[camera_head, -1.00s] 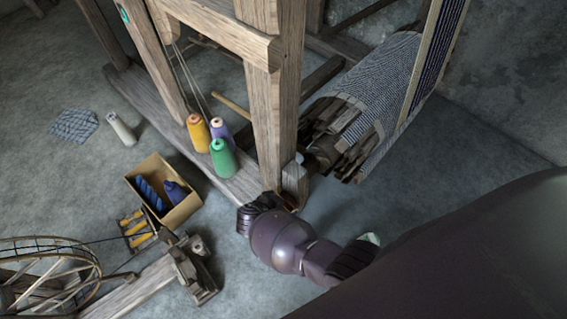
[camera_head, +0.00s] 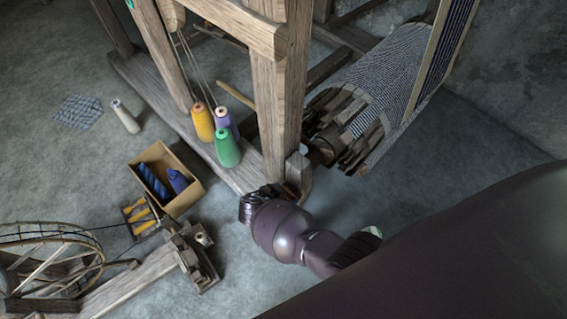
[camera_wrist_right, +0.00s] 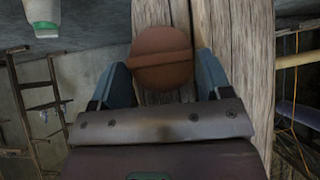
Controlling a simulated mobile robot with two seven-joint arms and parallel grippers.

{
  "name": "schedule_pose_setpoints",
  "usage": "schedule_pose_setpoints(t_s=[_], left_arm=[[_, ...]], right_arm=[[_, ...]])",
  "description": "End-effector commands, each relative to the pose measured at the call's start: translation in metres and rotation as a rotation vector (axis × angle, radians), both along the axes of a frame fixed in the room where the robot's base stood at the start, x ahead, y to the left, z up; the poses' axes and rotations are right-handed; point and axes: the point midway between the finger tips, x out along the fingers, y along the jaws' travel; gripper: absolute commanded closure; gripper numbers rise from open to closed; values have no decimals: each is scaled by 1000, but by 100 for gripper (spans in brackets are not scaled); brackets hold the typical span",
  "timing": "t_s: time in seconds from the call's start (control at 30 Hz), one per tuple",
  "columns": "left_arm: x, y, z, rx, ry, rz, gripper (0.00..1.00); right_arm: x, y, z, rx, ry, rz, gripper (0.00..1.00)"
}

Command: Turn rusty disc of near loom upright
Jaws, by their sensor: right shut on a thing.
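The rusty disc (camera_wrist_right: 160,58) shows in the right wrist view as a round brown plate with a raised bar across it, in front of the loom's wooden post (camera_wrist_right: 235,40). My right gripper (camera_wrist_right: 163,85) has a finger on each side of the disc and is shut on it. The bar lies nearly level across that picture. In the head view my right gripper (camera_head: 290,190) is at the foot of the near loom's post (camera_head: 283,100), and my wrist hides the disc there. My left gripper is not in view.
Yarn cones, orange (camera_head: 203,122), purple (camera_head: 224,120) and green (camera_head: 227,150), stand on the loom's base beam. A cardboard box (camera_head: 190,200) with blue spools and a spinning wheel (camera_head: 50,260) are on the floor at left. A cloth roll (camera_head: 385,80) is behind the post.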

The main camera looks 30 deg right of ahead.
Motion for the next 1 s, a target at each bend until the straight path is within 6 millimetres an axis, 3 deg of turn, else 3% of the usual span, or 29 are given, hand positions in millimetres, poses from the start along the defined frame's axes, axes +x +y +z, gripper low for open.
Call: schedule_pose_setpoints(t_s=[1.0], left_arm=[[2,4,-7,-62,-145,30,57]], right_arm=[[9,2,-6,-198,544,0,53]])
